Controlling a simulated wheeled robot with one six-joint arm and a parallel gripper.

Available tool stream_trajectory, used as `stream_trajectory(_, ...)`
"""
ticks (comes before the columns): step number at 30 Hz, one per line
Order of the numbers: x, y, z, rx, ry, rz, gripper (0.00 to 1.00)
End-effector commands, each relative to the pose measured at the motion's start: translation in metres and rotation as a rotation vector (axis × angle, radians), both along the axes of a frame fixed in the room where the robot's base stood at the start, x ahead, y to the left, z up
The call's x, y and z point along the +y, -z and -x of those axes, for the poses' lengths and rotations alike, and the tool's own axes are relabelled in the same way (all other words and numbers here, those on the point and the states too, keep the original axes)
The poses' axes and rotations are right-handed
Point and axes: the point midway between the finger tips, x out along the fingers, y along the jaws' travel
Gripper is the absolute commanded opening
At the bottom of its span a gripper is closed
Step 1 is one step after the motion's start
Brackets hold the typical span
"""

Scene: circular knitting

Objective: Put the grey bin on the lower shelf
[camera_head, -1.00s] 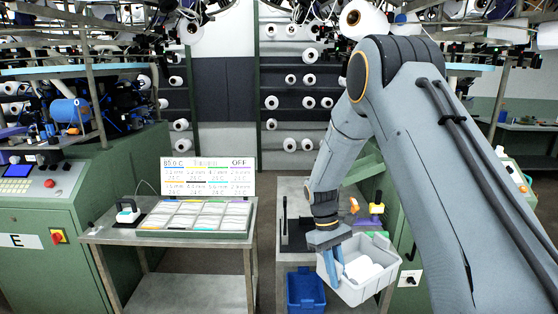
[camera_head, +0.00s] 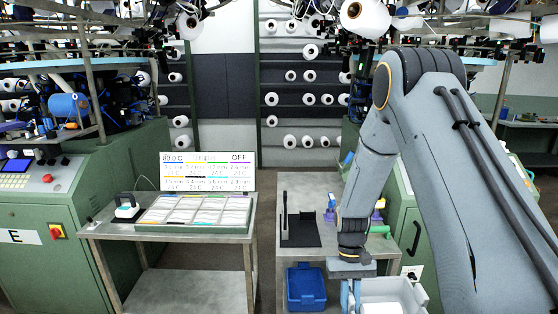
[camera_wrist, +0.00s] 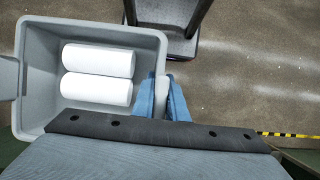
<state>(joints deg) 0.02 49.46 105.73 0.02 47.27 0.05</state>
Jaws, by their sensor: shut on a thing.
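The grey bin (camera_head: 393,283) is at the bottom of the head view, cut off by the picture's lower edge. In the wrist view the grey bin (camera_wrist: 28,75) shows from above with two white rolls (camera_wrist: 97,75) lying inside. My gripper (camera_head: 350,296) is shut on the bin's side wall; its blue fingers also show in the wrist view (camera_wrist: 163,97). The bin hangs in front of the right-hand table (camera_head: 300,259). A lower shelf (camera_head: 165,290) shows under the left-hand table. Under the right-hand table, the shelf surface is mostly hidden.
A blue bin (camera_head: 306,288) sits low under the right-hand table. That table's top carries a black stand (camera_head: 299,230) and small coloured items. The left table holds a compartment tray (camera_head: 195,214). A green cabinet (camera_head: 408,225) is beside my arm. The left lower shelf looks bare.

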Motion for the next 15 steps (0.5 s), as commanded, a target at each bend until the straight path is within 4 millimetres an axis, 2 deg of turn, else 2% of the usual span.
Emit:
stream_trajectory(8, 0.0, 0.032, -0.009, 0.0, -0.001, 0.0, 0.0)
stream_trajectory(15, 0.0, 0.074, -0.021, 0.0, -0.001, 0.001, 0.0)
